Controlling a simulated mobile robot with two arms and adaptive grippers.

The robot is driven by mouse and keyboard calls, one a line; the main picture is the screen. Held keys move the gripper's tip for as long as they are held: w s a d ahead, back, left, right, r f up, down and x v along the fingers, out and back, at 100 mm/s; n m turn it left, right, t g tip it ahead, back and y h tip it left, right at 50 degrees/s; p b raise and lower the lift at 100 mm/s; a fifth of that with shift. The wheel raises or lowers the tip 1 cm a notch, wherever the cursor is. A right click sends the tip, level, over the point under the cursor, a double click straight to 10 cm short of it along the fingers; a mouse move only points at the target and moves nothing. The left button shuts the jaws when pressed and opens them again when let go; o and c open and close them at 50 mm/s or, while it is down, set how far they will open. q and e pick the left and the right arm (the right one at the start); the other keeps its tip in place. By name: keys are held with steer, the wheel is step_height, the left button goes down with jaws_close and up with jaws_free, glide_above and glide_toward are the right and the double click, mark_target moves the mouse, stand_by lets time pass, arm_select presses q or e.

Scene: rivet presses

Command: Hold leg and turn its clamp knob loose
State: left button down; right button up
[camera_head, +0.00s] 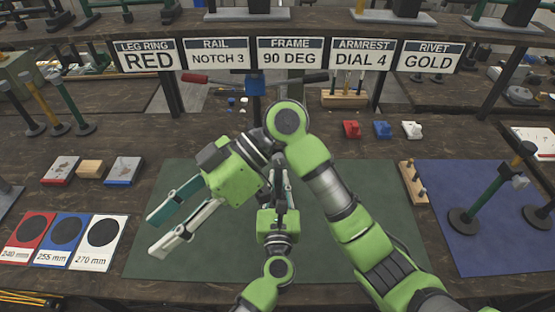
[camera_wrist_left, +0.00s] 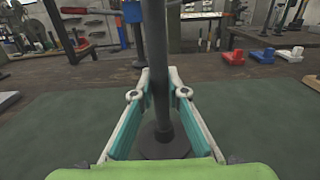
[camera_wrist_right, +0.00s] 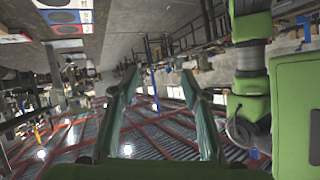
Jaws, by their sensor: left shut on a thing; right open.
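A dark upright leg (camera_wrist_left: 157,75) with a round base (camera_wrist_left: 163,143) stands on the green mat (camera_head: 165,262). My left gripper (camera_wrist_left: 158,93) is shut around its post in the left wrist view. In the head view the left gripper (camera_head: 282,178) is over the middle of the mat, and my right arm hides most of the leg there. I cannot make out the clamp knob. My right gripper (camera_head: 157,233) is open and empty, left of the leg above the mat's left part; its spread fingers (camera_wrist_right: 162,100) have nothing between them in the right wrist view.
Size cards (camera_head: 65,240) lie left of the mat. A wooden peg block (camera_head: 413,183) and a blue mat (camera_head: 490,245) with more legs (camera_head: 485,195) are to the right. Red, blue and white clamps (camera_head: 382,130) and a blue tool (camera_head: 255,84) are behind. Label signs (camera_head: 290,53) hang above.

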steer(key=w+d+t+y, duration=0.3)
steer(key=w+d+y, duration=0.2)
steer(key=d, duration=0.2)
steer(key=m+t+y, duration=0.2)
steer(key=m+t, duration=0.1)
steer(key=m, duration=1.8)
glide_toward(278, 161)
steer(key=a, duration=0.3)
steer(key=a+f, duration=0.1)
steer(key=a, duration=0.6)
steer(key=shift+w+a+f, duration=0.1)
steer(key=shift+w+f, duration=0.1)
steer(key=shift+w, duration=0.05)
steer(key=c, duration=1.1)
